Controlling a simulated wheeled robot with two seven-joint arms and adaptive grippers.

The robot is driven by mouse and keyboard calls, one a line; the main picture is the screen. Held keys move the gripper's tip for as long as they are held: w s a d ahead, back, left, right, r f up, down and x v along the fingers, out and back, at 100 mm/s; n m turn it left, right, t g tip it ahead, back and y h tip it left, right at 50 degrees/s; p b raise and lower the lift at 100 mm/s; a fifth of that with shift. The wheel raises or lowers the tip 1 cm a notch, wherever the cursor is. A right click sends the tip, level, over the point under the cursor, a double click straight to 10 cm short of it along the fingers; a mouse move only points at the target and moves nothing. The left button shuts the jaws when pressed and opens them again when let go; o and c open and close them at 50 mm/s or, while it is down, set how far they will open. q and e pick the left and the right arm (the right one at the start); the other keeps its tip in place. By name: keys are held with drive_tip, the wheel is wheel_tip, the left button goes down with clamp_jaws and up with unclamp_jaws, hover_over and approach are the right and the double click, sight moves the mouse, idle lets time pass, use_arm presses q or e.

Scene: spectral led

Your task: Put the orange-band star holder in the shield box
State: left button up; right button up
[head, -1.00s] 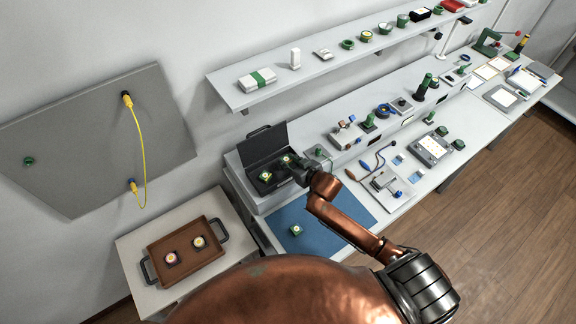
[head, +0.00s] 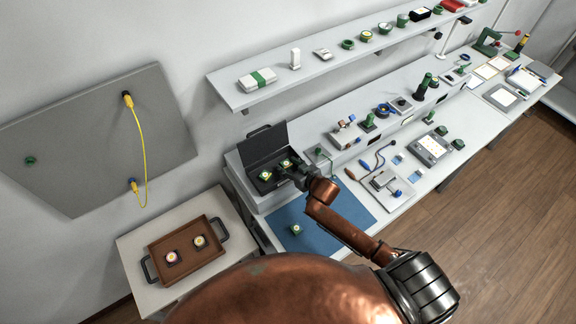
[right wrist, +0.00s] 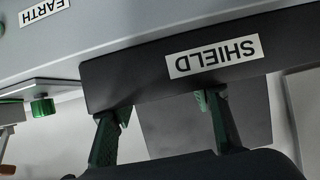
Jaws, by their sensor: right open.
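The dark shield box (head: 262,146) stands open with its lid up on the grey bench step. Two small star holders, a left one (head: 265,175) and a right one (head: 285,164), sit inside it; their band colours are too small to tell. My right gripper (head: 299,171) is just right of the box, empty. In the right wrist view its green fingers (right wrist: 165,101) are spread apart in front of the box wall (right wrist: 120,80), which bears an upside-down SHIELD label. I cannot make out which holder has the orange band. My left gripper is not in view.
A brown tray (head: 160,246) with two round holders stands on the side table. Another holder (head: 296,229) lies on the blue mat (head: 345,205). Tools and fixtures crowd the bench on the right. A shelf (head: 300,78) hangs above.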

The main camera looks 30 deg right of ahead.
drive_tip(key=shift+s+r, duration=0.1)
drive_tip(key=shift+r, duration=0.1)
drive_tip(key=v, duration=1.2)
drive_tip(key=shift+f, duration=0.1)
idle(0.8)
